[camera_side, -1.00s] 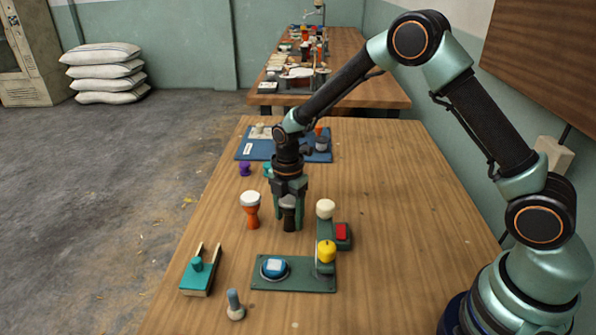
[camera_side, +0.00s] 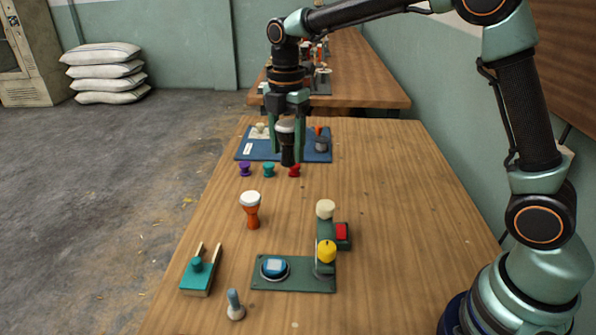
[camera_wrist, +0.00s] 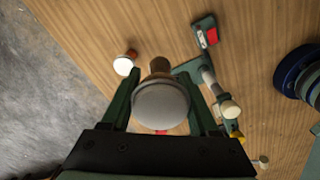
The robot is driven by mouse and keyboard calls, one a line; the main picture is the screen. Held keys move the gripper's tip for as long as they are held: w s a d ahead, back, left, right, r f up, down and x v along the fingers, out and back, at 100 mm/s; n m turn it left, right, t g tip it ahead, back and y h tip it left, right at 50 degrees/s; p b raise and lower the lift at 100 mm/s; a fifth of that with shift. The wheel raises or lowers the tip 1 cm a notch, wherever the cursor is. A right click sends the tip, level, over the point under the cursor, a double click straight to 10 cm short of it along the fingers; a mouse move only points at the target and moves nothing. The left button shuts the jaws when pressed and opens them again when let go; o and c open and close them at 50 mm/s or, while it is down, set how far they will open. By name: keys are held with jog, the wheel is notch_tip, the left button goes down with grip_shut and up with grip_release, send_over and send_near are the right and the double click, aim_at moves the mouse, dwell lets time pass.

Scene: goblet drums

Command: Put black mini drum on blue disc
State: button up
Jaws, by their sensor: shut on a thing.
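My gripper (camera_side: 287,135) is shut on the black mini drum (camera_side: 287,155) and holds it upright in the air, above the table. Its pale round head (camera_wrist: 161,104) fills the space between the fingers in the wrist view. The blue disc (camera_side: 274,267) lies on a dark green plate (camera_side: 305,285) near the front of the table, well below the gripper in the side view. The disc cannot be made out in the wrist view.
An orange drum with a white head (camera_side: 251,209) stands left of centre. A green fixture carries a yellow knob (camera_side: 326,250); a red-topped block (camera_side: 342,233) is beside it. Purple, teal and red pieces (camera_side: 268,170) stand farther back.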

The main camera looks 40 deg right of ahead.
aim_at(275, 266)
jog(key=shift+a+r, duration=0.15)
jog(key=shift+r, duration=0.35)
jog(key=s+a+r+n, duration=0.3)
jog(key=s+a+n, duration=0.5)
jog(key=a, duration=0.3)
jog(key=f, duration=1.9)
jog(key=shift+s+d+f, duration=0.1)
jog(key=shift+d+f, duration=0.15)
jog(key=shift+f, duration=0.15)
jog(key=shift+f, duration=0.15)
jog(key=o, duration=1.3)
jog(key=shift+o, duration=0.2)
